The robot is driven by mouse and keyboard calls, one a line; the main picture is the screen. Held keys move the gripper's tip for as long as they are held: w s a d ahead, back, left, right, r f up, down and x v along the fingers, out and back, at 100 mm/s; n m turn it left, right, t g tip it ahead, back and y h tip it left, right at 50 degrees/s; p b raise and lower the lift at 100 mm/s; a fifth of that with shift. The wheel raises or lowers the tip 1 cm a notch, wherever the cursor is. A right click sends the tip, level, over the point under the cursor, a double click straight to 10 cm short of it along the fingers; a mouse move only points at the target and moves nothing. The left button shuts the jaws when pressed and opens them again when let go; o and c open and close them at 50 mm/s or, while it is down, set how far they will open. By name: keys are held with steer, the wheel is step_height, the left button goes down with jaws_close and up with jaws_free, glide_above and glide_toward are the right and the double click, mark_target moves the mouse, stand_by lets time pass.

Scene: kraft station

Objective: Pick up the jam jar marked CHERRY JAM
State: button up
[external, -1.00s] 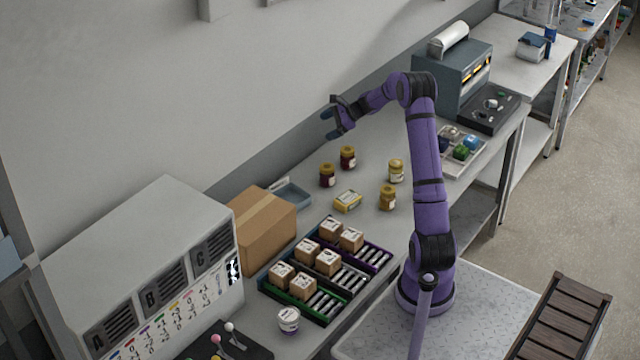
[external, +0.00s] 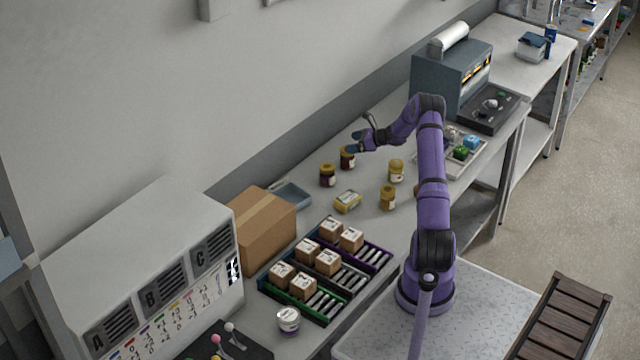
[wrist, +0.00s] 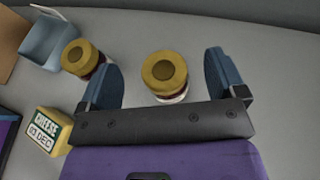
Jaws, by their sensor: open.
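Two dark red jam jars with yellow lids stand on the bench near the wall: a far one (external: 347,158) and a near-left one (external: 327,176). Their labels cannot be read, so I cannot tell which says CHERRY JAM. My gripper (external: 356,146) is open at the far jar. In the wrist view that far jar (wrist: 164,74) shows between the two spread blue fingers (wrist: 163,66), apart from both. The other jar (wrist: 80,58) is just outside the left finger, which partly hides it.
Two amber jars, (external: 396,171) and (external: 387,198), stand to the right. A yellow CHEESE box (wrist: 48,130) lies to the left. A blue tray (external: 292,196), a cardboard box (external: 262,230) and crates of small boxes (external: 318,270) are farther left. The wall is close behind.

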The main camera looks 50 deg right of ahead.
mark_target(347, 158)
step_height(347, 158, down, 3)
steer(key=shift+f, duration=0.1)
steer(key=shift+x, duration=1.5)
steer(key=c, duration=1.2)
